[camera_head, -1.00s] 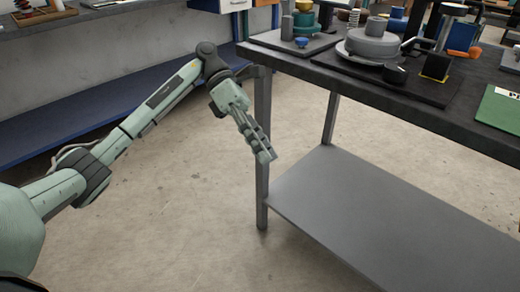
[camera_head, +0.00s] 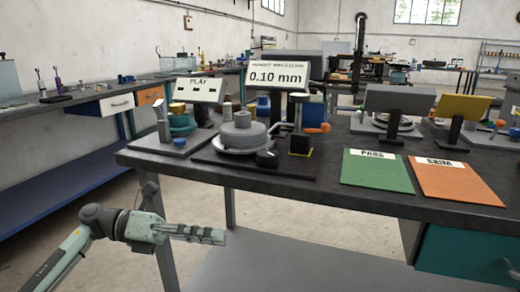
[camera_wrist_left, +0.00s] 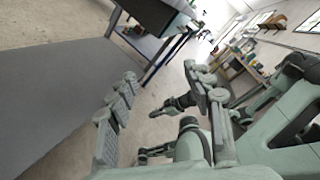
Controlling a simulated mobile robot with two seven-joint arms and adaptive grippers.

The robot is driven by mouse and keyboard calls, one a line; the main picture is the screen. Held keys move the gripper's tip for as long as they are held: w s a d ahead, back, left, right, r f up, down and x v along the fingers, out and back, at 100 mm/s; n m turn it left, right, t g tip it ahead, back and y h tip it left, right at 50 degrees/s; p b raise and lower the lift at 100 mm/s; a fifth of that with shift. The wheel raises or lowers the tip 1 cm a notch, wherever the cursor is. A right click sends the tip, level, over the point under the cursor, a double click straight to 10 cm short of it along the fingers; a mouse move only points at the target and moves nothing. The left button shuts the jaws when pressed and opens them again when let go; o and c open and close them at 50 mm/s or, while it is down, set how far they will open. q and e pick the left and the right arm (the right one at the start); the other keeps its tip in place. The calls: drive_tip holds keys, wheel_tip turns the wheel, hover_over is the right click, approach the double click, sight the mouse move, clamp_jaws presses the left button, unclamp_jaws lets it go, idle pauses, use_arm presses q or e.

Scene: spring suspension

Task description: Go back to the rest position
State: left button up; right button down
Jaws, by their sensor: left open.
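My left gripper (camera_head: 208,235) is at the lower left of the head view, in front of the workbench (camera_head: 330,187) and lower than its top. Its fingers point to the right and hold nothing. In the left wrist view the two fingers (camera_wrist_left: 160,95) stand apart with empty space between them.
The bench carries a grey round fixture (camera_head: 240,132), a "0.10 mm" display (camera_head: 277,76), a green PASS mat (camera_head: 376,172) and an orange SKIM mat (camera_head: 455,182). A lower shelf (camera_head: 270,262) lies under the bench. Bare floor (camera_head: 120,200) shows on the left.

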use_arm(q)
drive_tip(key=w+a+n+t+y, duration=0.45)
drive_tip(key=w+n+t, duration=0.45)
drive_tip(key=n+t, duration=0.95)
drive_tip(key=s+a+f+n+g+y+p, duration=0.1)
drive_tip(key=a+f+n+y, duration=0.45)
drive_tip(key=f+n, duration=0.2)
drive_tip(key=s+a+f+n+g+y, duration=0.1)
drive_tip(key=s+a+f+n+y, duration=0.1)
drive_tip(key=a+f+n+y, duration=0.35)
drive_tip(key=s+a+f+n+g+y, duration=0.25)
drive_tip(key=s+f+n+g, duration=0.5)
drive_tip(key=s+f, duration=0.6)
drive_tip(key=s+d+f+n+g, duration=0.1)
drive_tip(key=s+f+g, duration=0.2)
drive_tip(key=s, duration=0.4)
drive_tip(key=s+d+f+n+g, duration=0.1)
drive_tip(key=s+f+n+g, duration=0.1)
drive_tip(key=s+f, duration=0.4)
drive_tip(key=shift+s+f+n+g+p, duration=0.15)
drive_tip(key=shift+s+n+g+p, duration=0.3)
drive_tip(key=shift+s, duration=0.35)
use_arm(e)
wheel_tip(320, 180, up, 4)
drive_tip(key=shift+r, duration=0.1)
